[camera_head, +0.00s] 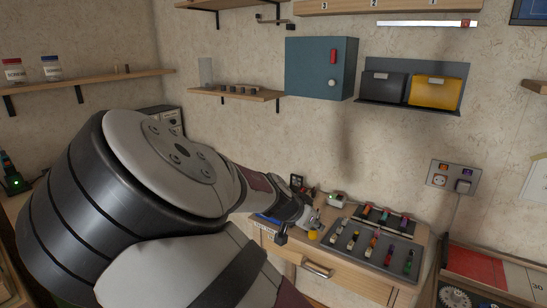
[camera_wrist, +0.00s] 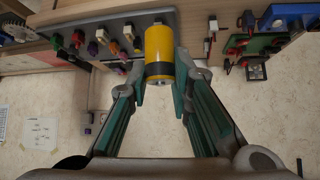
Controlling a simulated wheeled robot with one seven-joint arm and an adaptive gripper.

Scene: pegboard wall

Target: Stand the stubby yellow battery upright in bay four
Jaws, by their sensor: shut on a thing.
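The stubby yellow battery (camera_wrist: 160,52) has a dark band near one end and sits between the fingers of my gripper (camera_wrist: 163,80) in the wrist view. The fingers are shut on it. In the head view the battery (camera_head: 313,236) shows as a small yellow spot below my gripper (camera_head: 311,225), by the left edge of a grey tray (camera_head: 345,262). The tray holds several small coloured items in rows; it also shows in the wrist view (camera_wrist: 92,24). Bay numbers are too small to read, so I cannot tell which is bay four.
The tray lies on a wooden cabinet top (camera_head: 428,240) with a drawer handle (camera_head: 318,270) in front. A second dark rack (camera_head: 385,222) with coloured items lies behind it. A small whitish device (camera_head: 337,200) stands near my gripper. My arm hides much of the left side.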

